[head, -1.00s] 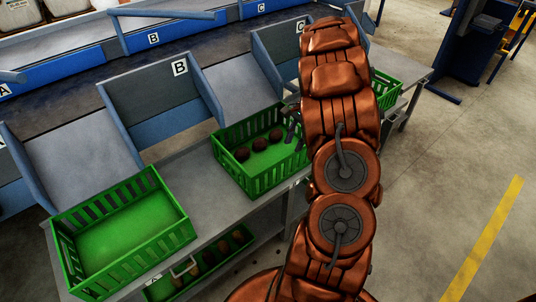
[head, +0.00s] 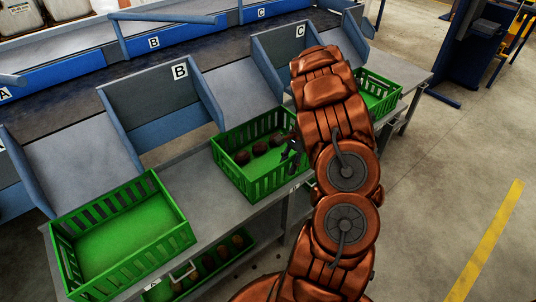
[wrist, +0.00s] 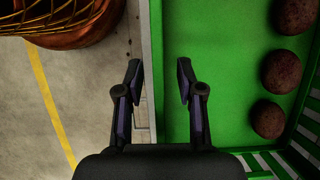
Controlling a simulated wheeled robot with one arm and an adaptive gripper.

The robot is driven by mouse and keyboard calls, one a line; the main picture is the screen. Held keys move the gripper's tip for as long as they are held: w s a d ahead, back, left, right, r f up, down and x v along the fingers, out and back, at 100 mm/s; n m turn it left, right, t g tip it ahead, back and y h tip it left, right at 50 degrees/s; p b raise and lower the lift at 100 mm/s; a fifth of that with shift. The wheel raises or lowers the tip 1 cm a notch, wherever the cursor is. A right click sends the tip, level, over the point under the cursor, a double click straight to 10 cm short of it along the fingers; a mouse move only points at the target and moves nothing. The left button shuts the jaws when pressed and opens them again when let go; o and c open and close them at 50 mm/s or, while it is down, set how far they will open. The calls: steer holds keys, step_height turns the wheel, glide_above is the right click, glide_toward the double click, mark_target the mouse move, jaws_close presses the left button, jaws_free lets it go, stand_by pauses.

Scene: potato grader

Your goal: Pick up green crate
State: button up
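A green slatted crate (head: 232,180) with several dark red potatoes (head: 259,149) stands on the grey table in the middle of the head view. My gripper (head: 291,157) is at its right end wall, partly hidden by my arm. In the wrist view my gripper (wrist: 159,75) is open and empty. Its left finger is over the floor outside the crate. Its right finger is over the crate's green inside (wrist: 222,65), with the crate's edge between them. I cannot tell how far the fingertips are above the rim.
An empty green crate (head: 172,245) stands at the left, and another green crate (head: 385,98) at the right behind my arm. A crate with potatoes is on the lower shelf (head: 240,256). Grey chutes with B (head: 180,71) and C signs rise behind. Open floor (head: 450,160) is at the right.

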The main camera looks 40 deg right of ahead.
steer(key=shift+c, duration=0.4)
jaws_close()
stand_by(0.4)
